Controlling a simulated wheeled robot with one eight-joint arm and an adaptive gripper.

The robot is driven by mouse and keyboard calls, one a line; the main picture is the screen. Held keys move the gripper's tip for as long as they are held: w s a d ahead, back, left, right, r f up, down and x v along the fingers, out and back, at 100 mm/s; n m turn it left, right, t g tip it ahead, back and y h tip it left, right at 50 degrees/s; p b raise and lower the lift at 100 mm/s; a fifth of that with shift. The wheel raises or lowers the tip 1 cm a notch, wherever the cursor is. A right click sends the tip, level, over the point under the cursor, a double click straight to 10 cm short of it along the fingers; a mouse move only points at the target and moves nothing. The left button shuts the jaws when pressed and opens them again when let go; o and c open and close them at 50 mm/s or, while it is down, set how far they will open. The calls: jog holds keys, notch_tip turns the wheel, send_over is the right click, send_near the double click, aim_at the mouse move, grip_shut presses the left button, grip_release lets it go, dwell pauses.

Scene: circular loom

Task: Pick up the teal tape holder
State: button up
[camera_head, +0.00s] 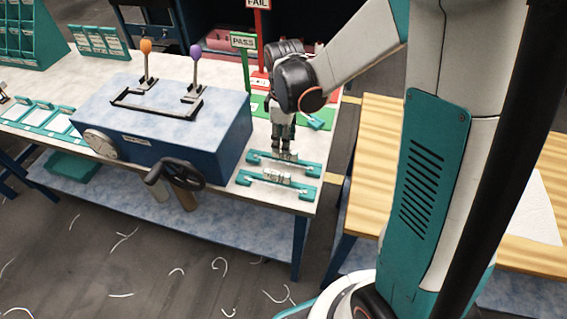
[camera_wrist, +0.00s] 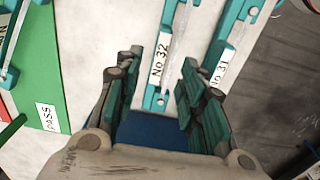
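My gripper (camera_head: 285,152) points down over the right end of the white bench. Its two fingers (camera_wrist: 157,85) stand open and apart in the wrist view. A teal holder with a pale bar, labelled No 32 (camera_wrist: 177,40), lies between and beyond the fingers there; the gap below it is empty. A second teal holder, labelled No 31 (camera_wrist: 228,45), lies to its right, partly behind the right finger. In the head view the two teal holders lie side by side, one under my fingertips (camera_head: 312,171) and one nearer the front edge (camera_head: 300,193). I cannot tell whether my fingers touch either.
A blue box (camera_head: 165,125) with levers and a black handwheel (camera_head: 183,174) stands close left. A PASS sign (camera_head: 243,40), FAIL sign (camera_head: 257,4) and green mat (camera_wrist: 42,75) with another teal piece (camera_head: 314,121) are behind. A wooden table (camera_head: 440,225) stands right.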

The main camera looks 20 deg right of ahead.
aim_at(284, 160)
jog(key=shift+d+f+b, duration=0.1)
jog(key=shift+f+b, duration=0.9)
jog(key=shift+f, duration=1.8)
grip_shut()
